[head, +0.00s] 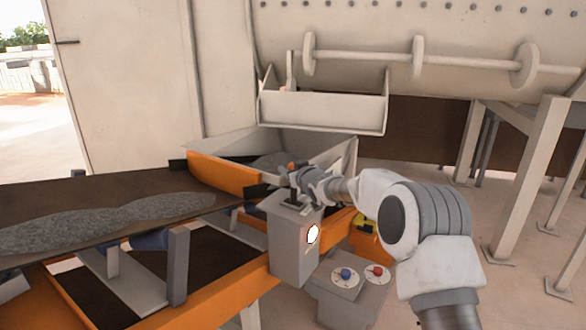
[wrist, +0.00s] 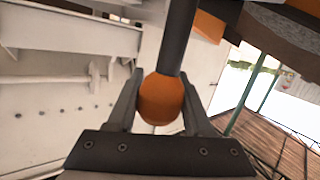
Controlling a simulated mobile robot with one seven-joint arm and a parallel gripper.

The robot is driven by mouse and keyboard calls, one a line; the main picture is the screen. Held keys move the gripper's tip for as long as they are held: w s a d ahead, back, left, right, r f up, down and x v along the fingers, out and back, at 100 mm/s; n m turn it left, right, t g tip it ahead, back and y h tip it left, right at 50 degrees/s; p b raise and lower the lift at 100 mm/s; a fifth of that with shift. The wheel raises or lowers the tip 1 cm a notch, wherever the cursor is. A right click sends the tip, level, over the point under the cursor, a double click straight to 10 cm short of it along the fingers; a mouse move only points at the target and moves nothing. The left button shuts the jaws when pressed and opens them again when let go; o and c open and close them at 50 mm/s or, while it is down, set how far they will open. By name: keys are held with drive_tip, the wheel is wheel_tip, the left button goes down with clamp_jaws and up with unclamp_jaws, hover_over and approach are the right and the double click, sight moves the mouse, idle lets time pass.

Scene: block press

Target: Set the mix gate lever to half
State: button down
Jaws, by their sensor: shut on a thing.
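The mix gate lever has a dark rod (wrist: 176,40) and an orange ball knob (wrist: 161,99). It stands on top of a grey box (head: 290,250) beside the conveyor. My gripper (wrist: 160,95) is shut on the knob, with one finger on each side of it in the wrist view. In the head view my gripper (head: 292,172) comes in from the right, and a bit of the orange knob (head: 293,166) shows at its tip. It hides much of the lever there. The lever's exact angle and any position marks on the box are hard to read.
A conveyor belt (head: 110,190) with grey mix lies at left, leading to a hopper (head: 330,148) behind the lever. A lit lamp (head: 313,234) is on the box. A lower panel (head: 350,305) carries a blue knob (head: 346,273) and a red knob (head: 377,269).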

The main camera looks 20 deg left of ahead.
drive_tip(key=shift+c, duration=1.6)
unclamp_jaws()
drive_tip(key=shift+a+f, duration=0.1)
drive_tip(key=shift+f, duration=0.05)
drive_tip(key=shift+s, duration=0.1)
drive_tip(key=p+v, duration=0.1)
drive_tip(key=v, duration=1.6)
drive_tip(key=shift+s+d, duration=0.15)
drive_tip(key=shift+d, duration=0.05)
